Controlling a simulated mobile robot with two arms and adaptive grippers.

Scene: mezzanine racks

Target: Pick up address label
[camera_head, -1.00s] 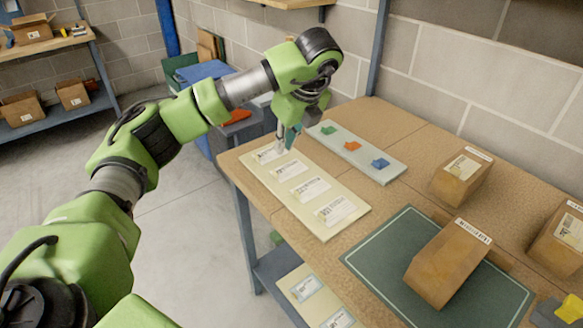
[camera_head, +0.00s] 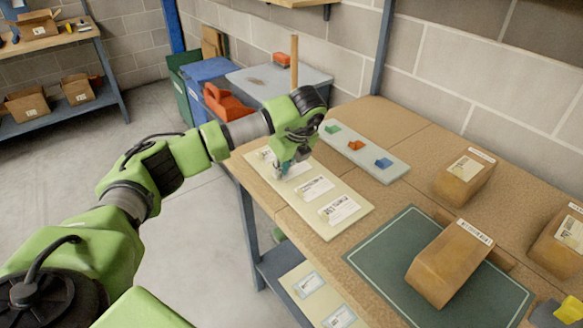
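White address labels with dark print lie in a row on a cream board (camera_head: 352,228) at the table's left edge. The nearest label (camera_head: 340,209) and the one behind it (camera_head: 313,187) are plain to see. A far label (camera_head: 265,155) shows in part, left of my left gripper. My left gripper (camera_head: 284,172) points down over the board, low at the second label from the far end, and hides most of that label. The fingertips are too small and covered to tell whether they are open, shut or touching the label. My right gripper is not in view.
A pale tray (camera_head: 366,160) with green, orange and blue pieces lies just right of the board. A brown carton (camera_head: 447,265) rests on a green mat (camera_head: 390,255). More cartons (camera_head: 464,178) stand at right. A lower shelf holds another labelled sheet (camera_head: 322,296).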

